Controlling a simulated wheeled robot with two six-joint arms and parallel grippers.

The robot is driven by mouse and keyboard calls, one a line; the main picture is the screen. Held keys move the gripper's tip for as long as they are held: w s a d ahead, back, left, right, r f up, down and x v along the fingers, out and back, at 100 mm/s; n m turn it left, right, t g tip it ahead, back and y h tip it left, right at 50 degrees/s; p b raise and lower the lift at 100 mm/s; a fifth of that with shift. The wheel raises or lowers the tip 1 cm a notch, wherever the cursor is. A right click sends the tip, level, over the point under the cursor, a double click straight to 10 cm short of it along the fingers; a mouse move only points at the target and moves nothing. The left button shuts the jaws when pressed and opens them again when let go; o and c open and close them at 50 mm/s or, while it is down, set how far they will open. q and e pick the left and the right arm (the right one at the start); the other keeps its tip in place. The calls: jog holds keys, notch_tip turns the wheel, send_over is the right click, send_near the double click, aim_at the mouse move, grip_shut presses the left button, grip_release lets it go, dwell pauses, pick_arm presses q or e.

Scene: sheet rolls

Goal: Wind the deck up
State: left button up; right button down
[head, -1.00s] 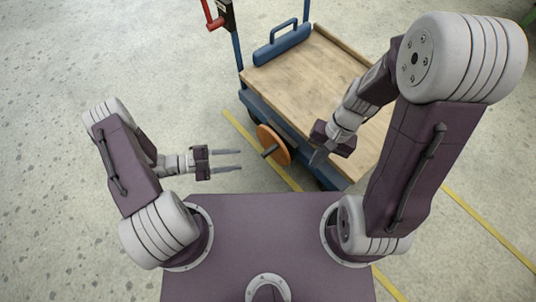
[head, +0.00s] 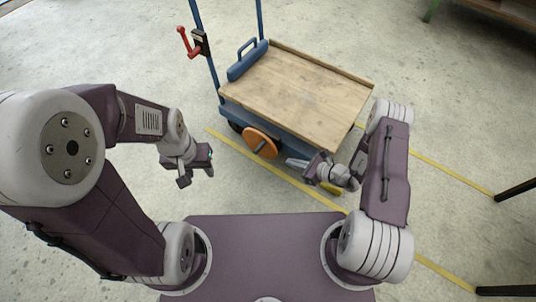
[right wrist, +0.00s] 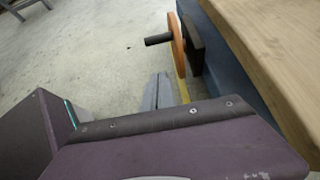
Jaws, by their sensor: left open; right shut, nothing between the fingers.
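The wooden deck (head: 300,90) lies flat on a blue cart (head: 290,145). An orange crank wheel (head: 262,141) sits on the cart's near side, with a dark handle peg (head: 259,146) sticking out. The right wrist view also shows the wheel (right wrist: 177,45), the peg (right wrist: 157,39) and the deck's edge (right wrist: 270,40). My left gripper (head: 197,177) is open and empty, left of the wheel and apart from it. My right gripper (head: 291,162) is shut and empty, right of the wheel near the cart's side. Its fingers (right wrist: 158,92) show below the peg, apart from it.
A red lever on a black bracket (head: 200,42) is on the cart's blue upright. A blue box with a handle (head: 247,61) stands at the deck's left end. Yellow lines (head: 440,168) mark the floor. Dark legs stand at the far right. The floor at left is clear.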

aim_at(256, 149)
jog(key=a+r+b+x, duration=0.1)
jog(key=r+b+x, duration=0.1)
jog(key=b+x, duration=0.5)
jog(key=x, duration=0.5)
jog(key=shift+w+a+r, duration=0.15)
jog(key=shift+w+r, duration=0.05)
jog(key=shift+w, duration=0.25)
jog(key=shift+w+a+r+p, duration=0.15)
jog(key=shift+r+p, duration=0.1)
jog(key=shift+p, duration=0.2)
